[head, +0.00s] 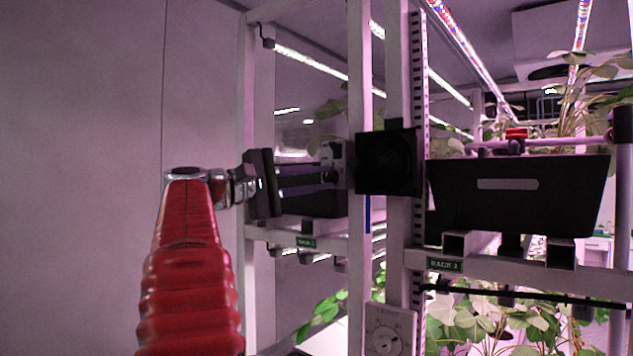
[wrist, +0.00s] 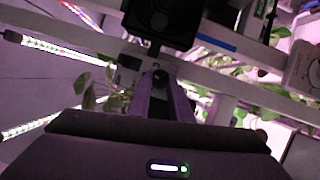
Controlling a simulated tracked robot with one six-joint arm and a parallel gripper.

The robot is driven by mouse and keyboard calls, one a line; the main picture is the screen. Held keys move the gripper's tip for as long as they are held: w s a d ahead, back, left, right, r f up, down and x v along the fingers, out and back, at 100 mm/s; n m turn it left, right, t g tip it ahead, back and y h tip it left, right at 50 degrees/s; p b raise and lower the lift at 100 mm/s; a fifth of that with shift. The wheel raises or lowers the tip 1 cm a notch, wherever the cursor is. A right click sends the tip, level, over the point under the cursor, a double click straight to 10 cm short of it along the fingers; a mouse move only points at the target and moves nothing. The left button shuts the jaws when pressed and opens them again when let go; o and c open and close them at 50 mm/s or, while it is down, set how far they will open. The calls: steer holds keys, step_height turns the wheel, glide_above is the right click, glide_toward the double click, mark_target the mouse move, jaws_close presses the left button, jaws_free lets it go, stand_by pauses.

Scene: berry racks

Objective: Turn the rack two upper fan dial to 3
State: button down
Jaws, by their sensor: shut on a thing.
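My gripper (head: 331,174) is at the end of the red arm, left of a black square fan (head: 388,162) on a rack post. Its two fingers are shut on a small dark dial knob, seen between the fingertips in the wrist view (wrist: 160,75). A pale dial plate (head: 336,153) shows just behind the fingertips. The fan is at the top of the wrist view. The fingers hide most of the dial, so its numbers and pointer cannot be read.
A white light dial (head: 388,338) sits lower on the post. A black planter box (head: 515,195) stands on the rack at right, with leafy plants around. Green rack labels (head: 445,264) have small digits. A plain wall (head: 85,180) fills the left.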

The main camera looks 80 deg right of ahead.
steer(key=m+t+y, duration=0.1)
steer(key=m, duration=0.3)
steer(key=shift+r+m+t+y, duration=0.1)
steer(key=shift+m+t+y, duration=0.5)
steer(key=shift+m, duration=1.2)
steer(key=shift+t, duration=0.3)
steer(key=c, duration=1.6)
jaws_free()
steer(key=shift+r, duration=0.1)
steer(key=shift+a+r, duration=0.1)
steer(key=v, duration=1.3)
steer(key=shift+w+a+f, duration=0.2)
steer(key=shift+w+a, duration=0.05)
